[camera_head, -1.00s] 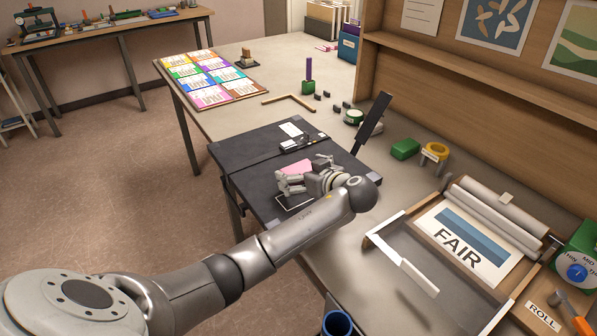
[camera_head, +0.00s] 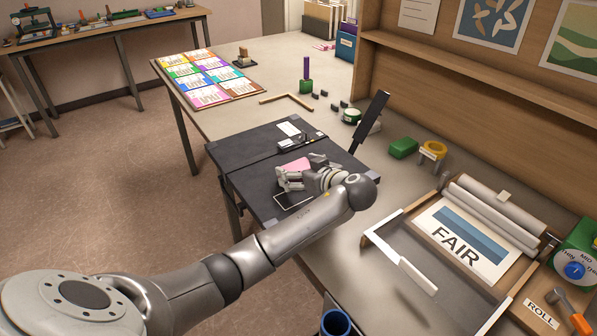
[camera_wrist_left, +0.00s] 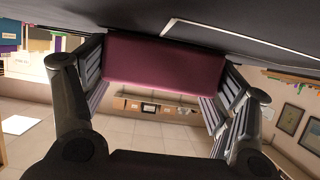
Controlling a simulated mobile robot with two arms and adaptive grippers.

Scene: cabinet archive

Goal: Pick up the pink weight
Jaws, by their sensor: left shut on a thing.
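The pink weight (camera_head: 296,166) is a block seen between the fingers of my left gripper (camera_head: 289,176), over the dark board (camera_head: 245,152) on the table. In the left wrist view the weight (camera_wrist_left: 165,62) spans the gap between the ribbed fingers (camera_wrist_left: 160,95), which touch it on both sides. My left gripper is shut on it. Part of the weight is hidden behind the fingers in the head view. A white-outlined rectangle (camera_head: 287,203) shows on the board just below the gripper. My right gripper is not in view.
A raised black lever (camera_head: 371,122) stands at the board's right side. A green block (camera_head: 404,148) and a yellow tape roll (camera_head: 434,150) lie farther right. A framed tray with a FAIR print (camera_head: 440,237) fills the right front. Coloured cards (camera_head: 207,78) lie at the far left.

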